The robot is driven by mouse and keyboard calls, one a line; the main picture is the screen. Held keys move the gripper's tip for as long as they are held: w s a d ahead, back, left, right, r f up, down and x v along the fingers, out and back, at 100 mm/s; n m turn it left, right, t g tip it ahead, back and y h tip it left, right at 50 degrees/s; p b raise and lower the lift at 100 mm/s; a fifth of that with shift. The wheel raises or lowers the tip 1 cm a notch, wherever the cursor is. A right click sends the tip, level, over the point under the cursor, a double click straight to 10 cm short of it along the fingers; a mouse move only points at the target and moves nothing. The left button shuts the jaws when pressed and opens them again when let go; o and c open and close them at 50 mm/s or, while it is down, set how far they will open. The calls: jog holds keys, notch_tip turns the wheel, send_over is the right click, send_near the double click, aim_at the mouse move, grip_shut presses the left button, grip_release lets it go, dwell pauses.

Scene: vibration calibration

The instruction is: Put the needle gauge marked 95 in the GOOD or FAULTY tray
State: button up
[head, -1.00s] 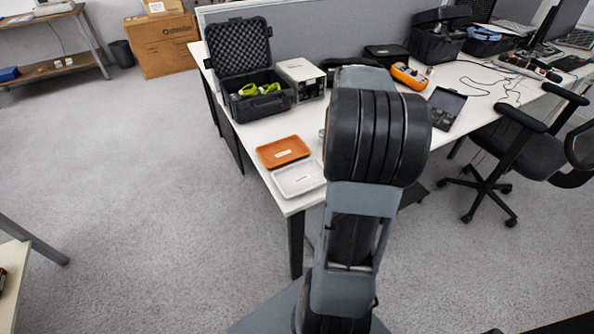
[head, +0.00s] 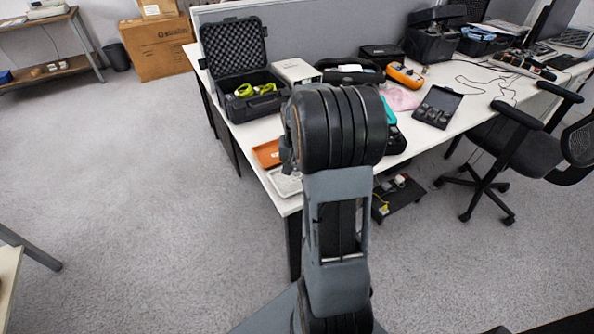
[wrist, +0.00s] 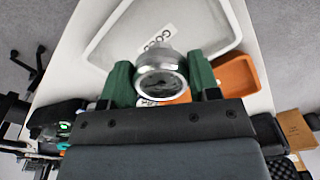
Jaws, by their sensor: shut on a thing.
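My gripper (wrist: 161,77) has its green fingers shut on a round metal gauge (wrist: 162,62), held dial toward the wrist camera. The number on its dial cannot be read. Past the gauge in the wrist view lies the white tray (wrist: 205,28), with a label that appears to read GOOD, partly covered by the gauge. The orange tray (wrist: 238,82) lies to its right. In the head view my arm partly hides the orange tray (head: 265,153) and the white tray (head: 285,184) at the table's near left corner; the gripper and gauge are hidden there.
An open black case (head: 252,105) with yellow-green items stands behind the trays, beside a pale instrument box (head: 297,72). An orange meter (head: 405,75) and a small open black case (head: 437,107) lie farther right. An office chair (head: 520,140) stands at the right.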

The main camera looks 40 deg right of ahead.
jog(key=shift+f, duration=1.2)
jog(key=shift+f, duration=0.1)
jog(key=o, duration=1.1)
jog(key=shift+c, duration=0.2)
